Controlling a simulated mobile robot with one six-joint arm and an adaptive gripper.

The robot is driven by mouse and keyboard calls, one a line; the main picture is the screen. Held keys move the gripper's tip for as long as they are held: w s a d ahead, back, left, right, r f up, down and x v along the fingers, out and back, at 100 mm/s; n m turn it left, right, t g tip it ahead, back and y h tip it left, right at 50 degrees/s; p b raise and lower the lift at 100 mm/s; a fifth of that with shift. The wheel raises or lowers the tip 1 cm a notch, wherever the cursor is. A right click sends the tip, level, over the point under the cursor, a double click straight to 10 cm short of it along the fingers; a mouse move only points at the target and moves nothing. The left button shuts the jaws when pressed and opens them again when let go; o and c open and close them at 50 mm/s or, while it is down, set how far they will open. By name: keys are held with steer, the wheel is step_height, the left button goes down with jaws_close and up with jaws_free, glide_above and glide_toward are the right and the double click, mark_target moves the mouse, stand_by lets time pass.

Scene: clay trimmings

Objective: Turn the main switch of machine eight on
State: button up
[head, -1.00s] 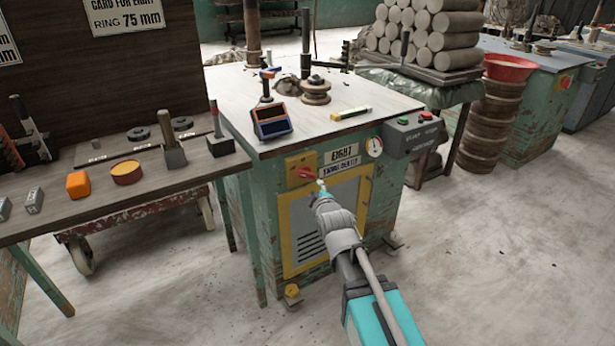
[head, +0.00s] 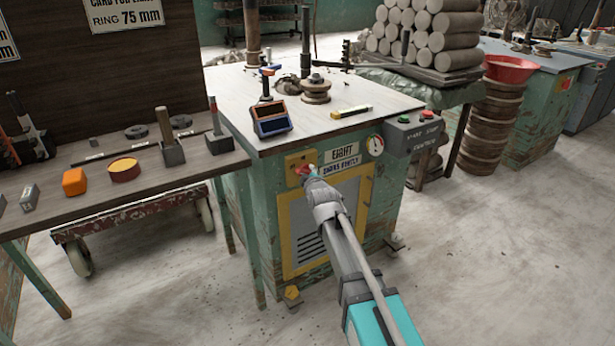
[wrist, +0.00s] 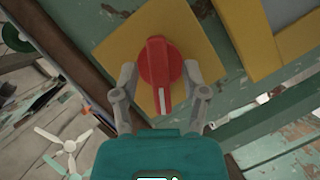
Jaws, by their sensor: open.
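Machine eight (head: 254,225) is a green cabinet with a pale top and an "EIGHT" plate (head: 345,152). Its main switch is a red rotary knob (wrist: 160,75) with a pale pointer line, on a yellow plate (wrist: 195,40). In the head view the red knob (head: 303,170) is partly hidden by my gripper (head: 310,172). In the wrist view my gripper (wrist: 163,82) is open, with one finger on each side of the knob. A gap shows between the fingers and the knob, at least on the right; contact is hard to tell.
A grey box with green and red buttons (head: 413,134) sits right of the gauge (head: 375,146). A wooden bench (head: 110,190) with small parts stands at left. A blue-and-orange bin (head: 271,118) rests on the machine top. The floor at right is clear.

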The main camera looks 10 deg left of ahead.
steer(key=shift+w+a+f, duration=0.1)
steer(key=shift+w+a, duration=0.1)
steer(key=shift+w, duration=0.35)
